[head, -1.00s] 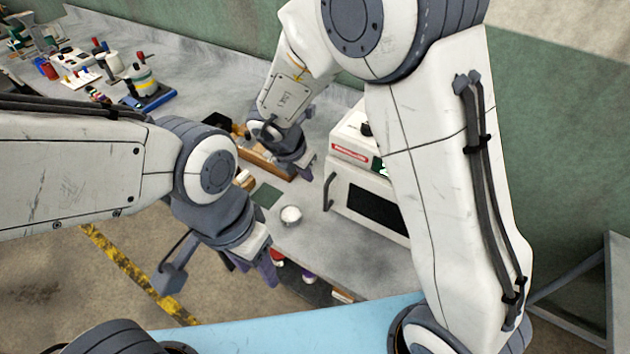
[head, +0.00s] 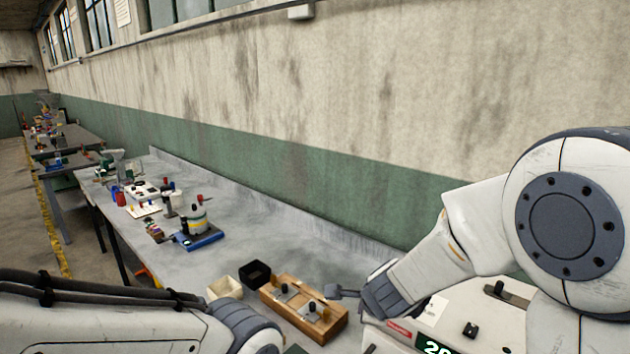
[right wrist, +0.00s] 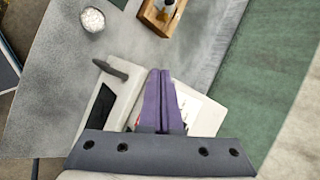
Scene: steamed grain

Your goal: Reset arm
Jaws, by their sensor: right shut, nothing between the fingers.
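My right gripper (right wrist: 160,74) is shut and empty in the right wrist view, its purple fingers together above a white boxy appliance (right wrist: 202,112). A dark handle (right wrist: 110,68) is left of the fingers. The appliance (head: 472,318) also shows at the lower right of the head view, partly behind my right arm. My left arm crosses the lower left of the head view; its gripper is out of frame. A small white bowl (right wrist: 92,19) with pale contents stands on the counter in the right wrist view, apart from the fingers.
A wooden tray (head: 328,328) with small fittings, a black box (head: 254,274) and a cream box (head: 224,288) stand on the grey counter (head: 262,228). A blue-based device (head: 200,240) and several small items stand farther left. A wall runs along the back.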

